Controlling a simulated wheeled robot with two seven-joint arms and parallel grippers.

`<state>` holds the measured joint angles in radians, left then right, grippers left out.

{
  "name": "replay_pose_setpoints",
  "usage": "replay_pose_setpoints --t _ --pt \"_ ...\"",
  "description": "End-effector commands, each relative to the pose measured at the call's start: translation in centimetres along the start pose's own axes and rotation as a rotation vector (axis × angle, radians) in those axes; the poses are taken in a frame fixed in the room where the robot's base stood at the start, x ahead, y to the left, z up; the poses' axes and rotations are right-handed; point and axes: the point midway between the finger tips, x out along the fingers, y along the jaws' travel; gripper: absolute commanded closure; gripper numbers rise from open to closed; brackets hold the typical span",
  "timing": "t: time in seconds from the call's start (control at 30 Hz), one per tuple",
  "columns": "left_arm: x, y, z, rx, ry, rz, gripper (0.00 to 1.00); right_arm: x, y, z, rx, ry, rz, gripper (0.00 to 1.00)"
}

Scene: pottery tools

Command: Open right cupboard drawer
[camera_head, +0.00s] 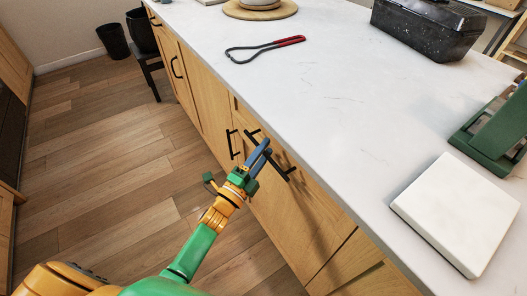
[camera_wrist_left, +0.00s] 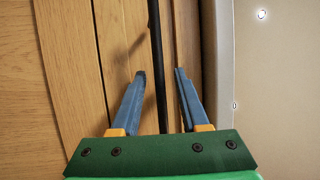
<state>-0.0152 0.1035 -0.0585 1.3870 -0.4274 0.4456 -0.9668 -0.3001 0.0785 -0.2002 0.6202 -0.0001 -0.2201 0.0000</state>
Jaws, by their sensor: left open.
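The right cupboard drawer is a light wooden front (camera_head: 315,200) just under the white countertop, and it looks flush with the cupboard. Its long black bar handle (camera_head: 284,171) stands off the front. My right gripper is not in view.
The countertop (camera_head: 330,110) carries a red-handled tool (camera_head: 270,46), a black toolbox (camera_head: 425,28), a white slab (camera_head: 455,212) and a green stand (camera_head: 495,135). Another black handle (camera_head: 231,144) sits on a door to the left.

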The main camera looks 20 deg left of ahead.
Motion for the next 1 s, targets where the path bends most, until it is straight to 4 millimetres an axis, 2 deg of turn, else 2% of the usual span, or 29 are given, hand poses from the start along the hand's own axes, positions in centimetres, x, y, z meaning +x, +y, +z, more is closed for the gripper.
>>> replay_pose_setpoints --t 0.07,0.1,0.23,0.27,1.0 --pt "-0.02 0.02 0.00 -0.001 0.000 0.000 0.55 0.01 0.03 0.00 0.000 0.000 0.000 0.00" --pt "-0.03 0.02 0.00 -0.001 0.000 0.000 0.61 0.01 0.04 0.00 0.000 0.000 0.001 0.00" --pt "-0.04 0.03 0.00 -0.001 0.000 0.000 0.96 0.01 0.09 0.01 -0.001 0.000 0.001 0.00" --pt "-0.04 0.03 0.00 -0.001 0.000 0.000 1.00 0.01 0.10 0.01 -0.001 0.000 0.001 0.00" --pt "-0.08 0.08 0.00 -0.002 -0.001 0.002 1.00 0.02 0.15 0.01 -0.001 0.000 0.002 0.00"
